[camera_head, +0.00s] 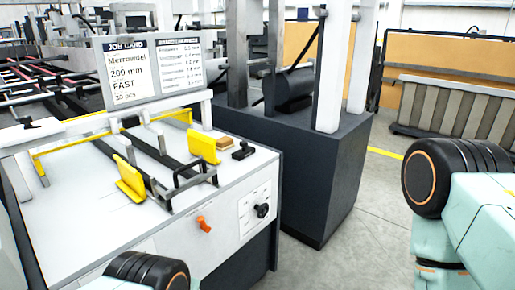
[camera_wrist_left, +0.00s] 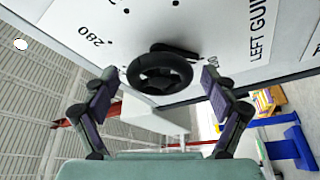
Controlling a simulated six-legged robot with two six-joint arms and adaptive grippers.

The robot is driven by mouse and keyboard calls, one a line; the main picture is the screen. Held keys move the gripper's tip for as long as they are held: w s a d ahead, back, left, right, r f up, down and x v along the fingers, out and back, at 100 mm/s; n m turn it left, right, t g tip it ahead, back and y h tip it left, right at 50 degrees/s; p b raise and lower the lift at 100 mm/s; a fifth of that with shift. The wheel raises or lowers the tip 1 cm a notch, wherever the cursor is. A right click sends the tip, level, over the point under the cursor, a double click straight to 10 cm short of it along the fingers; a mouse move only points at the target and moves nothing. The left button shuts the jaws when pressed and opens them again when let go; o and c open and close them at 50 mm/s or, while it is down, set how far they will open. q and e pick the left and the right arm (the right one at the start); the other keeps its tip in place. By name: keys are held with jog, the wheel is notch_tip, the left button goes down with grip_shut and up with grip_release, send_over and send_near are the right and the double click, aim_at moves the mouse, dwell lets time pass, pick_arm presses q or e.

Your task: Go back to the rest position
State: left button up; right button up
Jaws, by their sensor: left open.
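In the left wrist view my left gripper (camera_wrist_left: 159,76) is open and empty, its two dark fingers spread wide. A black round handwheel (camera_wrist_left: 160,84) with a crank arm shows between the fingertips, with a gap on each side. It is mounted on a white panel (camera_wrist_left: 110,18) marked "280" and "LEFT GUI…", the rest cut off. How far the fingertips are from the wheel in depth I cannot tell. In the head view neither gripper shows; only parts of my arms appear at the bottom and the right edge.
The white machine table (camera_head: 80,215) carries yellow guides (camera_head: 130,180) and a job card (camera_head: 130,70). Its front has an orange switch (camera_head: 204,223) and a black knob (camera_head: 262,210). A dark cabinet (camera_head: 315,170) stands behind it. Grey floor (camera_head: 365,215) is clear right of the cabinet.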

pick_arm(q)
jog(key=m+t, duration=0.1)
jog(key=m, duration=0.1)
jog(key=m+b, duration=0.1)
jog(key=m, duration=0.1)
jog(key=shift+f+m+t+y, duration=0.1)
jog(key=shift+m+t+y, duration=0.2)
jog(key=shift+m+t, duration=0.1)
jog(key=m+t+b, duration=0.1)
jog(key=m+t, duration=0.1)
jog(key=m, duration=0.3)
jog(key=shift+t, duration=0.4)
jog(key=m+t+h, duration=0.1)
jog(key=m, duration=0.1)
jog(key=m+t+h, duration=0.1)
jog(key=m, duration=0.2)
jog(key=shift+m+b, duration=0.3)
jog(key=shift+b, duration=0.1)
jog(key=m+t+h, duration=0.1)
jog(key=m, duration=0.1)
jog(key=m+t+h, duration=0.1)
jog(key=m, duration=0.2)
jog(key=shift+w+t, duration=0.1)
jog(key=shift+t, duration=0.2)
jog(key=shift+m+t+h+b, duration=0.3)
jog(key=shift+m+h, duration=0.4)
jog(key=shift+m, duration=0.8)
jog(key=shift+m+t+h+b, duration=0.2)
jog(key=shift+m+h+b, duration=0.35)
jog(key=shift+m, duration=0.95)
